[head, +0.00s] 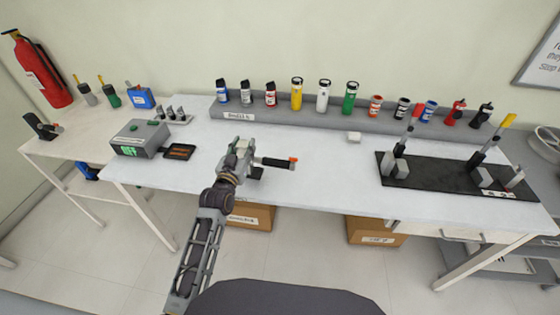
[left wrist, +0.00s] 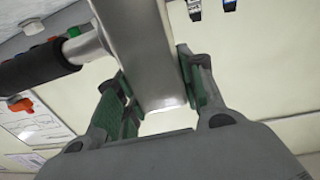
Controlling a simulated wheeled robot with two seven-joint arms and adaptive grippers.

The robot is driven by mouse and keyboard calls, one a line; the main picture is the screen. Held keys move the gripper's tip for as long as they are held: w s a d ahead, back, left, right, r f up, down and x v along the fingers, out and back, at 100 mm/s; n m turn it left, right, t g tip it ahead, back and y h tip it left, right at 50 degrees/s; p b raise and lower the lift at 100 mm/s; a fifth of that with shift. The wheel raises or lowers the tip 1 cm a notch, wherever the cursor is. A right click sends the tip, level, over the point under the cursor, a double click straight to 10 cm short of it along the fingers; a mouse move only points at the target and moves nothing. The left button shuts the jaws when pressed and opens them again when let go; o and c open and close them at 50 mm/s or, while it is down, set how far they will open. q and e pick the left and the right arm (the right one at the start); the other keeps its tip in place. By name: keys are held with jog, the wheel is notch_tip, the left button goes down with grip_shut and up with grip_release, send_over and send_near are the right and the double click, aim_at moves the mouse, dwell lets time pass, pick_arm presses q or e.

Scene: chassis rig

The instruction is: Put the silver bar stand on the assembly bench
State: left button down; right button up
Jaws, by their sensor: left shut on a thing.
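The silver bar stand shows in the left wrist view as a broad silver bar (left wrist: 140,45) between the green finger pads, with a black handle off to its left. My left gripper (left wrist: 152,95) is shut on this bar. In the head view my left gripper (head: 240,150) is over the front of the white assembly bench (head: 320,170). The stand's black handle (head: 274,163) with an orange-red tip points right from it. My gripper hides most of the stand, and I cannot tell whether its base touches the bench. My right gripper is not in view.
A grey box with a green display (head: 140,140) and a small black tray (head: 179,152) lie to the left. A grey shelf (head: 320,117) with several bottles runs along the back. A black board (head: 430,178) with levers is at the right. The bench middle is clear.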

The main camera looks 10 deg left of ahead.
pick_arm(q)
jog(key=w+a+r+y+b, duration=0.1)
jog(key=w+r+b, duration=0.5)
jog(key=w+b, duration=0.2)
jog(key=shift+w+a+r+n, duration=0.25)
jog(key=shift+w+n, duration=0.15)
jog(key=shift+w, duration=0.55)
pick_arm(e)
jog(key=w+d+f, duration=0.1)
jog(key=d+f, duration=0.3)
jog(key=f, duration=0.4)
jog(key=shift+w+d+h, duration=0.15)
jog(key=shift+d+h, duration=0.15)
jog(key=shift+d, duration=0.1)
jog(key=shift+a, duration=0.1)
